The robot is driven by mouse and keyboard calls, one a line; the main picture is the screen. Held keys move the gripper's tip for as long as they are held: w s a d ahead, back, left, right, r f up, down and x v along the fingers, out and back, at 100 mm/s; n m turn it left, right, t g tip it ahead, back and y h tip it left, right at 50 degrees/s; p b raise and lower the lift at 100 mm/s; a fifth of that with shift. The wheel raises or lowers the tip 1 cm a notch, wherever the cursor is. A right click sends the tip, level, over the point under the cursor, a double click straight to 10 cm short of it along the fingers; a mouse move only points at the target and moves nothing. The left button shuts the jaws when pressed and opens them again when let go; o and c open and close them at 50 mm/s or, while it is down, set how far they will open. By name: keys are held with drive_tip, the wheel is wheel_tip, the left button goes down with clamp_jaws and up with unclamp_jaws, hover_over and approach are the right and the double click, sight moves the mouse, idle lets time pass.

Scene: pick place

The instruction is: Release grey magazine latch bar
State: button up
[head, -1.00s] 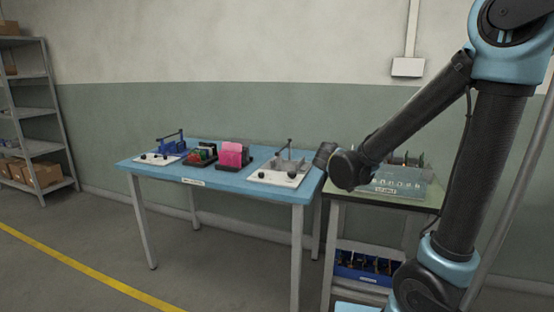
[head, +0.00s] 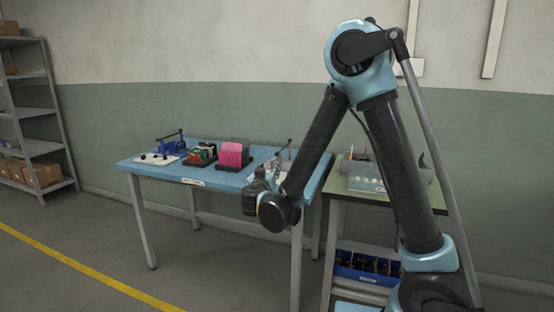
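The grey magazine (head: 284,167) stands at the right end of the blue table, mostly hidden behind my arm. The dark knob end of its latch bar (head: 289,141) shows above it; the rest of the bar is hard to make out. My gripper (head: 268,170) is at the front left of the grey magazine, beyond my wrist. Its fingers are too small and too hidden to tell whether they are open or touching anything.
On the blue table (head: 140,170) stand a blue magazine (head: 172,148) with its own bar, a rack of coloured cards (head: 201,153) and a holder with a pink block (head: 232,153). A green-topped bench (head: 345,187) with a blue bin (head: 360,275) stands at the right.

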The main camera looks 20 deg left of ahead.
drive_tip(key=w, duration=0.5)
drive_tip(key=w+a, duration=0.1)
drive_tip(key=w, duration=0.5)
drive_tip(key=w+a, duration=0.1)
drive_tip(key=w, duration=0.4)
drive_tip(key=shift+w, duration=0.4)
clamp_jaws()
